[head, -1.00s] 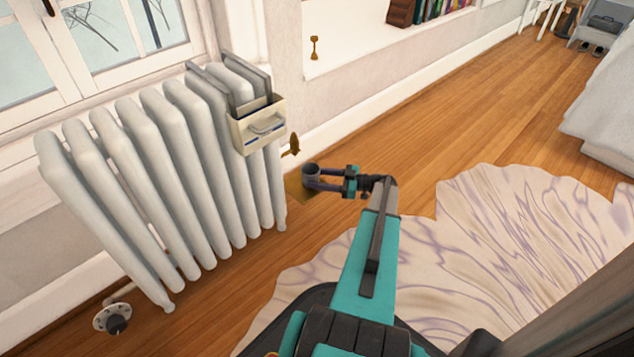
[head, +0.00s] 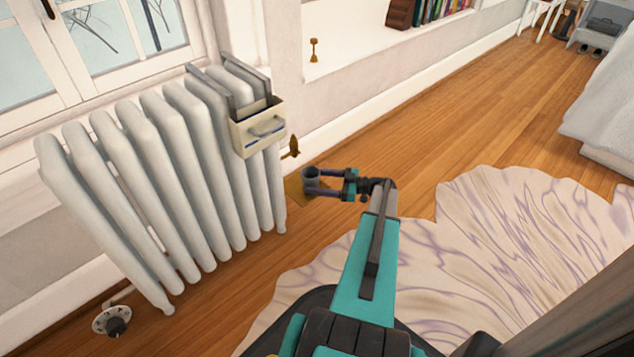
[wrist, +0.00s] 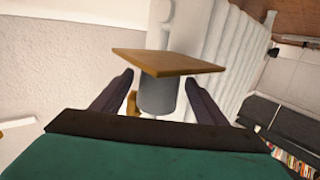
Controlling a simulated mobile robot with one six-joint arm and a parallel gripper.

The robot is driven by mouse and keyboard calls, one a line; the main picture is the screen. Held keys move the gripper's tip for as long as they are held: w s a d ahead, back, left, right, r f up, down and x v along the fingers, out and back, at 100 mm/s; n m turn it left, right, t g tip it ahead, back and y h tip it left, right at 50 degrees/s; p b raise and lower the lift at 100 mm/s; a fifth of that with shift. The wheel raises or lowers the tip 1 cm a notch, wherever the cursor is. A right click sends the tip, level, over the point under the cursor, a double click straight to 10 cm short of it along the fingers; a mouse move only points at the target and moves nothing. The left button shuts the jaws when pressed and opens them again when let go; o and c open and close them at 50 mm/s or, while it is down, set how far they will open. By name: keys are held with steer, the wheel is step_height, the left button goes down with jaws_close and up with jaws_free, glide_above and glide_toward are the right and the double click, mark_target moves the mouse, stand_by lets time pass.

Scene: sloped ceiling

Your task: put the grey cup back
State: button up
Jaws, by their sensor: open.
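The grey cup (head: 310,174) stands on a small brown board (head: 294,190) just right of the radiator. My gripper (head: 312,182) reaches in from the right with its fingers spread on either side of the cup. In the wrist view, which looks upside down, the cup (wrist: 157,98) is between the two dark fingers, with a visible gap on each side. The board (wrist: 168,62) is against the cup's base there. My gripper (wrist: 160,80) is open. What holds the board up is not visible.
A white radiator (head: 165,180) stands close on the left, with a cream holder (head: 258,128) hung on it. A brass valve (head: 292,147) is just behind the cup. A patterned rug (head: 520,235) covers the floor at right. The wooden floor (head: 420,125) behind my gripper is clear.

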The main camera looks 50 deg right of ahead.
steer(key=shift+r, duration=0.1)
steer(key=shift+s+d+r, duration=0.1)
steer(key=shift+s+d, duration=0.05)
steer(key=shift+s, duration=0.05)
steer(key=p+v, duration=0.5)
steer(key=v, duration=0.6)
steer(key=shift+s, duration=0.25)
steer(key=shift+d, duration=0.1)
